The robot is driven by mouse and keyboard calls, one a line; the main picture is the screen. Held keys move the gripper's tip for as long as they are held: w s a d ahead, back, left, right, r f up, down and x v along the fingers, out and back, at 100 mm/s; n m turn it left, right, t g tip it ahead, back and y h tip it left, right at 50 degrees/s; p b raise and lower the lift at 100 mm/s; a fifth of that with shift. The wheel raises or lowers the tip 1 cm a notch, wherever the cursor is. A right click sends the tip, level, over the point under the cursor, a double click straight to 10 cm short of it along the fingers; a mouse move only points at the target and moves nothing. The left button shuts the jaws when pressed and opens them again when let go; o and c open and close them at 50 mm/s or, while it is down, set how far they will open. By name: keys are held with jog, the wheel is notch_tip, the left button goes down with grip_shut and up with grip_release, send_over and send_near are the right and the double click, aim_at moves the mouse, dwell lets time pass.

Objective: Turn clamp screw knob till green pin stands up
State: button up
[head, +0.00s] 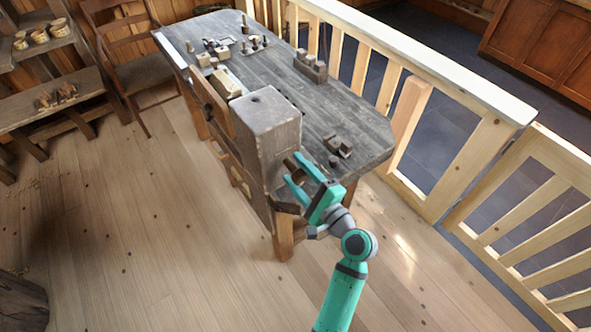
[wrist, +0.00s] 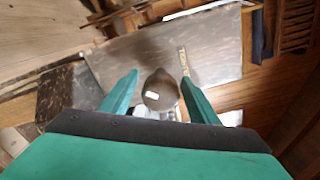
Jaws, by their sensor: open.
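A round dark knob (wrist: 160,90) with a small white mark shows in the wrist view, between my two fingertips. My gripper (wrist: 160,78) is open, with one teal finger on each side of the knob. I cannot tell whether either finger touches it. In the head view my gripper (head: 292,168) is at the near right side of a tall wooden block (head: 270,118) at the workbench's end. The knob is not clear there. A thin yellowish strip (wrist: 183,61) lies just beyond the knob in the wrist view. I cannot make out a green pin in either view.
The grey-topped workbench (head: 350,118) carries small wooden blocks (head: 311,67) and other small parts. A wooden railing (head: 430,65) runs along its right side. A chair (head: 122,45) and shelves (head: 55,100) stand at left. The plank floor (head: 150,240) in front is clear.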

jog(key=v, duration=1)
jog(key=shift+w, duration=0.1)
dwell(0.6)
jog(key=w+a+n, duration=0.2)
jog(key=w+n, duration=0.1)
jog(key=n, duration=0.5)
jog(key=w+a+n, duration=0.2)
jog(key=n, duration=0.6)
jog(key=w+a+n, duration=0.2)
jog(key=w+n, duration=0.1)
jog(key=n, duration=0.5)
jog(key=shift+w+a, duration=0.2)
jog(key=shift+w, duration=0.15)
jog(key=shift+c, duration=0.2)
jog(key=c, duration=1)
